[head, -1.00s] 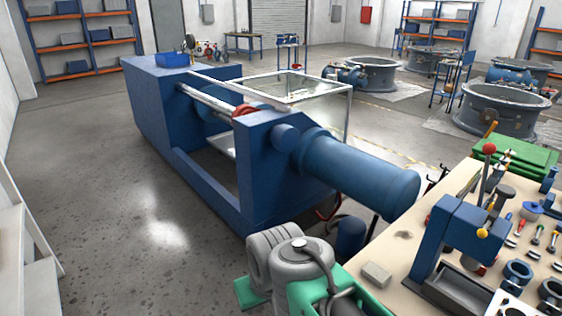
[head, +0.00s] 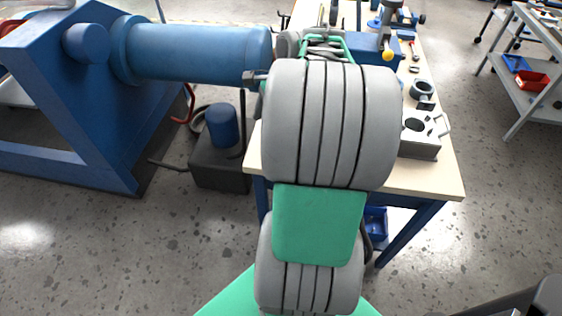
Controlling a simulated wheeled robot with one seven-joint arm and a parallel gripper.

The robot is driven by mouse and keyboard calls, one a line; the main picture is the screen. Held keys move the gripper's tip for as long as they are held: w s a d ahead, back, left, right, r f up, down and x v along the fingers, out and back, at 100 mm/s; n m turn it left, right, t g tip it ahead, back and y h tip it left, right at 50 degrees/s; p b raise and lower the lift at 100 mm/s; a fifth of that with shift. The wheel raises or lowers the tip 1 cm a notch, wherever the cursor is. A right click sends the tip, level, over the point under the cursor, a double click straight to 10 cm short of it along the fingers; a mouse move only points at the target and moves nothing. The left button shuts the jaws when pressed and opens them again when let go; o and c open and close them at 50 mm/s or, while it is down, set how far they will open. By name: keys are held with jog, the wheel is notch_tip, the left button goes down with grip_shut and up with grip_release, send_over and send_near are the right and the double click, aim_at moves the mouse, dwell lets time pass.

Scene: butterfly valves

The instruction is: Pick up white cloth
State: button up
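I cannot make out a white cloth in the head view. My grey and green arm fills the middle of the picture and reaches over the near part of the wooden workbench (head: 436,182), hiding much of its left side. The far end of my arm, near the top of the picture, is screened by its own large grey links. I cannot see my gripper or its fingers, nor whether they hold anything.
A big blue machine (head: 190,52) with a cylinder stands left of the bench. A blue vise (head: 364,48), a grey block with holes (head: 420,135) and several tools lie on the bench. A grey shelf cart (head: 535,75) stands at right. Floor at lower left is clear.

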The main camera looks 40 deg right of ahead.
jog(key=s+d+f+m, duration=0.1)
jog(key=d+m, duration=0.1)
jog(key=s+d+f+m+b, duration=0.1)
jog(key=d+f+m, duration=0.1)
jog(key=d, duration=0.1)
jog(key=s+d+f+m, duration=0.1)
jog(key=d+f+m, duration=0.1)
jog(key=d, duration=0.1)
jog(key=shift+s+f+t+y+b, duration=0.2)
jog(key=shift+s+t+y+b, duration=0.1)
jog(key=shift+s+y+b, duration=0.1)
jog(key=shift+m, duration=0.3)
jog(key=x, duration=0.2)
jog(key=b+x, duration=0.1)
jog(key=x, duration=0.2)
jog(key=w+x, duration=0.1)
jog(key=x, duration=0.1)
jog(key=shift+c, duration=0.4)
jog(key=shift+r, duration=0.1)
jog(key=c, duration=1.4)
